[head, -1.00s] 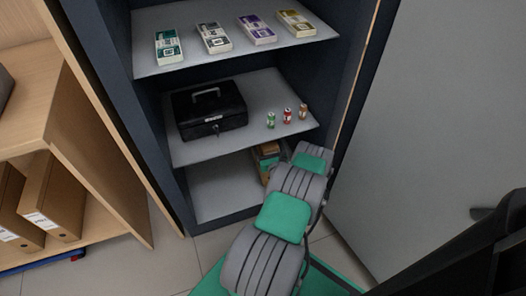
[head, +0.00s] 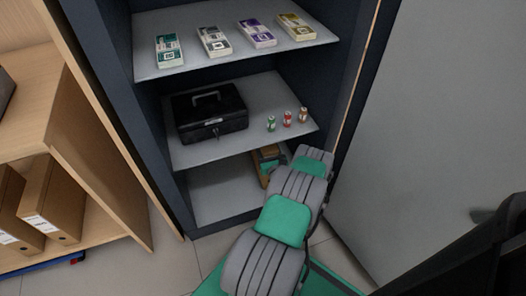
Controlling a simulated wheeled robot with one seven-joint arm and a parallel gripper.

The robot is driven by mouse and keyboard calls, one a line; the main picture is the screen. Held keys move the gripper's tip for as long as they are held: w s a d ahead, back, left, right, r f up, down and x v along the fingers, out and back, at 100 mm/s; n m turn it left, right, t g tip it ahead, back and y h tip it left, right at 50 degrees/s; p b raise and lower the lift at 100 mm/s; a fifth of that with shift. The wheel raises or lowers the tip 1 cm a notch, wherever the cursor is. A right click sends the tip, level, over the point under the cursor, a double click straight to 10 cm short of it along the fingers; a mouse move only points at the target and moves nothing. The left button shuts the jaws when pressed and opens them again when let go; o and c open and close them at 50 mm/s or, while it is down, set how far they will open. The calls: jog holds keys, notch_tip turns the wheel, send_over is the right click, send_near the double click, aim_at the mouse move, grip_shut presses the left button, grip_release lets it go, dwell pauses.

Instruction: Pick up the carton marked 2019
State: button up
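A brown carton-like thing (head: 264,156) with a dark top and a greenish patch shows at the right of the bottom shelf (head: 218,195) of the open cabinet. My arm covers much of it, and no marking such as 2019 can be read on it. My grey and green arm reaches from the bottom of the view up to the right side of that shelf. My gripper is hidden behind the arm's far end, so its fingers and anything between them do not show.
The middle shelf above holds a black cash box (head: 210,111) and several small rolls (head: 287,119). Banknote bundles (head: 213,41) lie on the top shelf. A grey door (head: 430,110) stands at right. A wooden shelf with brown binders (head: 48,204) stands at left.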

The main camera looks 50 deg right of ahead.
grip_shut()
jog(key=shift+d+r, duration=0.1)
jog(key=shift+r, duration=0.05)
